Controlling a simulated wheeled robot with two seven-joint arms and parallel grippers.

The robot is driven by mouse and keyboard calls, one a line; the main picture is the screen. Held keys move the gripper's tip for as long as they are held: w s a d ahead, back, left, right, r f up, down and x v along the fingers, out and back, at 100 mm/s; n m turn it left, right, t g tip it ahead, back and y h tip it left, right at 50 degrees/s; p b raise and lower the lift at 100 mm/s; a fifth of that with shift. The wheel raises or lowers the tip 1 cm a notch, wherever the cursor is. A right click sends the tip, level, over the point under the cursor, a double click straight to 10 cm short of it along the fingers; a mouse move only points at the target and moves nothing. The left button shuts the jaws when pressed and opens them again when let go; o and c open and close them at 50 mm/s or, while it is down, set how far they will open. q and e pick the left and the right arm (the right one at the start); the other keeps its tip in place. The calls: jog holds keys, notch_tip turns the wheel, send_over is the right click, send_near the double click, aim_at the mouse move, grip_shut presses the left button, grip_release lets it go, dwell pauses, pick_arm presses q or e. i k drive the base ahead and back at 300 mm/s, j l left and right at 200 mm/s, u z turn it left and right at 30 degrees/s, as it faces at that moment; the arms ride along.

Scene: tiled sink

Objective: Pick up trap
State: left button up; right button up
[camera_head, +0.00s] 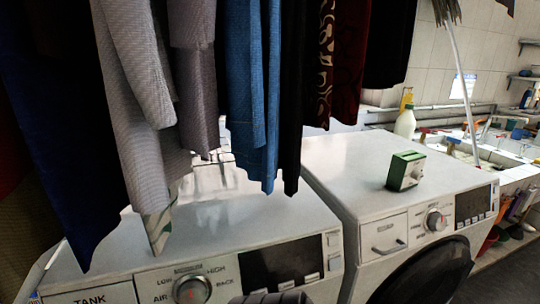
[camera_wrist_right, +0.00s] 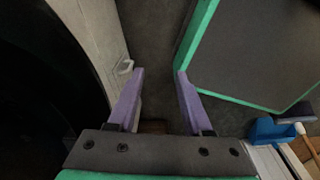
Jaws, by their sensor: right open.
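No object in view is plainly a trap. A small green and white box (camera_head: 405,170) with a round detail on its front stands on top of the right washing machine (camera_head: 340,155); I cannot tell if it is the trap. My right gripper (camera_wrist_right: 158,72) shows in the right wrist view with its two purple fingers apart and nothing between them. It is beside a pale machine front (camera_wrist_right: 88,35), and the small box does not show in that view. My left gripper is not in view.
Hanging clothes (camera_head: 255,80) cover the upper left and hide part of the left washing machine (camera_head: 215,225). A white bottle (camera_head: 405,122) stands at the back. A cluttered sink (camera_head: 485,150) lies at right. A blue object (camera_wrist_right: 268,131) is low right in the wrist view.

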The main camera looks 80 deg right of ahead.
aim_at(406, 170)
jog(key=k+l+z, duration=0.1)
jog(key=z, duration=3.6)
jog(key=i+l+u, duration=0.1)
jog(key=u, duration=0.25)
jog(key=l+u, duration=0.25)
jog(key=u, duration=0.15)
jog(key=i+l+u, duration=0.1)
jog(key=u, duration=0.25)
jog(key=l, duration=0.1)
